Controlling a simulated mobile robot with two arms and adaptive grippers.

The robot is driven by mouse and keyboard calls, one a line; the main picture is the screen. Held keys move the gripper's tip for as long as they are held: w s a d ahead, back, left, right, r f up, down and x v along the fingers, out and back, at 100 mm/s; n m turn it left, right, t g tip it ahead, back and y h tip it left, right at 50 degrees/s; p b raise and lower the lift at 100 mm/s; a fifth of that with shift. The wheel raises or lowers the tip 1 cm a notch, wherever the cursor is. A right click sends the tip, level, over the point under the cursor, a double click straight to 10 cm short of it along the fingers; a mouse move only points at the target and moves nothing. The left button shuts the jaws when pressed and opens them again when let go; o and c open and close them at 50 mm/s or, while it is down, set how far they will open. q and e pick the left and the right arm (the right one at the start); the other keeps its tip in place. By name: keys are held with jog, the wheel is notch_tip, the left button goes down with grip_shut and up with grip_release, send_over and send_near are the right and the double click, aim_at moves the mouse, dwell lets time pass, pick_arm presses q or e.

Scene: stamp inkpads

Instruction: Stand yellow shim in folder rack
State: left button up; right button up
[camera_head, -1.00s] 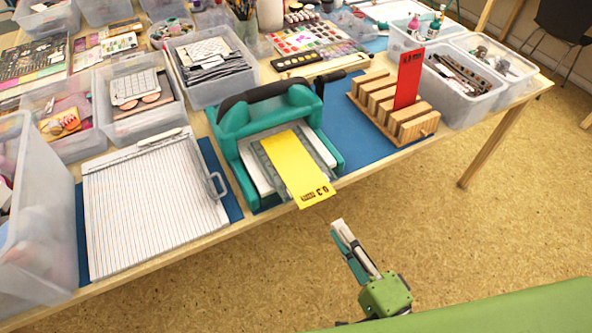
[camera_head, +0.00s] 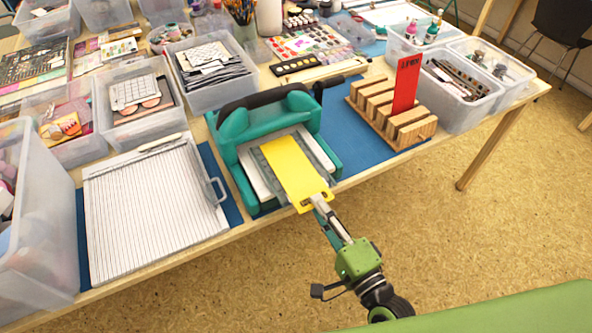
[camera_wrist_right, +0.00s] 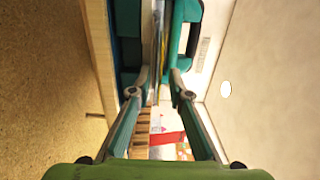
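The yellow shim (camera_head: 292,165) lies flat on the teal press (camera_head: 236,130), its near end sticking out past the table's front edge. My right gripper (camera_head: 318,202) is at that near end, one finger over it and covering part of its label. In the right wrist view, the fingers (camera_wrist_right: 160,80) stand on either side of the thin shim edge, with a narrow gap between them. I cannot see firm contact. The wooden folder rack (camera_head: 392,112) stands to the right on the blue mat, with a red shim (camera_head: 406,85) upright in one slot. My left gripper is not in view.
A white scoring board (camera_head: 150,205) lies left of the press. Clear bins (camera_head: 135,95) stand behind it and a large one (camera_head: 35,220) at far left. Another bin (camera_head: 460,95) is close to the rack's right. Blue mat (camera_head: 350,140) is bare between press and rack.

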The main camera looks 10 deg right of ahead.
grip_shut()
jog(key=shift+r, duration=0.1)
jog(key=shift+s+d+r+p, duration=0.1)
jog(key=shift+s+r+p, duration=0.2)
jog(key=shift+r+p, duration=0.25)
jog(key=shift+s+d+r+p, duration=0.1)
jog(key=shift+s+r+p, duration=0.2)
jog(key=shift+r+p, duration=0.25)
jog(key=shift+f, duration=0.1)
